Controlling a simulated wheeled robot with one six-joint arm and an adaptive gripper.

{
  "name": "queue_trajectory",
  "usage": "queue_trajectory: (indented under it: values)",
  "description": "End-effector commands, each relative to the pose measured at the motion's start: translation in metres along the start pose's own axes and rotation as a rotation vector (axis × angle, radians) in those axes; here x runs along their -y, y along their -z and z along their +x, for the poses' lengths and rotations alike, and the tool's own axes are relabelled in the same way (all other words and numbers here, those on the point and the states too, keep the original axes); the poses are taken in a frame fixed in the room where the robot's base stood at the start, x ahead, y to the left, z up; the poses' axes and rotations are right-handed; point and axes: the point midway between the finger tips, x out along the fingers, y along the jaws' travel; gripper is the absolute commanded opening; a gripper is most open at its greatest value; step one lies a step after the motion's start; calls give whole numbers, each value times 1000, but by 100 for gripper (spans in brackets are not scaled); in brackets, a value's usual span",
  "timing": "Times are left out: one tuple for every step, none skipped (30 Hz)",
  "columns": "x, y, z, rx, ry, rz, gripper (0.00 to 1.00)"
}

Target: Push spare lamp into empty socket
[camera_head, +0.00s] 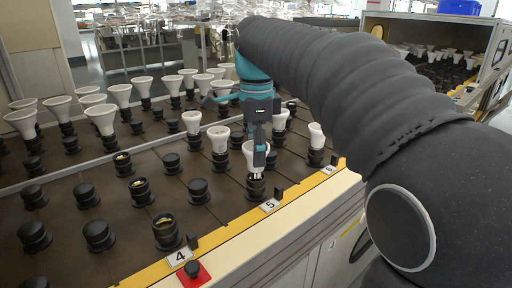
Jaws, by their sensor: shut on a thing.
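My gripper (258,158), teal and dark, points down over the front row of the board, just behind the number 5 sign. The black socket (256,189) is directly below the fingertips. The pale thing is at or in the socket's mouth; I cannot tell how deep it sits. Another socket (166,231), near the number 4 sign, shows an open, brass-coloured inside.
White cone lamps (104,117) stand in several black sockets around and behind my gripper. Black-topped sockets (98,236) fill the left. A red pad (194,274) with a black knob lies at the front edge. A yellow strip (235,222) borders the board. A rack stands at right.

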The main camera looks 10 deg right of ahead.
Motion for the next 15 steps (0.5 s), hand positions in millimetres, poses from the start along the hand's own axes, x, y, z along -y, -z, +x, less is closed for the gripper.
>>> queue_trajectory:
  values:
    - [0, 0, 2, 0, 0, 0, 24]
    - [0, 0, 3, 0, 0, 0, 24]
    - [0, 0, 4, 0, 0, 0, 24]
    - [0, 0, 5, 0, 0, 0, 24]
    - [0, 0, 5, 0, 0, 0, 24]
    - [0, 0, 6, 0, 0, 0, 24]
    - [0, 0, 7, 0, 0, 0, 24]
    - [0, 0, 8, 0, 0, 0, 24]
    - [0, 0, 9, 0, 0, 0, 24]
    - [0, 0, 10, 0, -1, 0, 24]
    - [0, 0, 10, 0, -1, 0, 24]
    - [0, 0, 12, 0, -1, 0, 24]
    - [0, 0, 12, 0, -1, 0, 24]
    - [0, 0, 13, 0, -1, 0, 24]
    - [0, 0, 14, 0, -1, 0, 24]
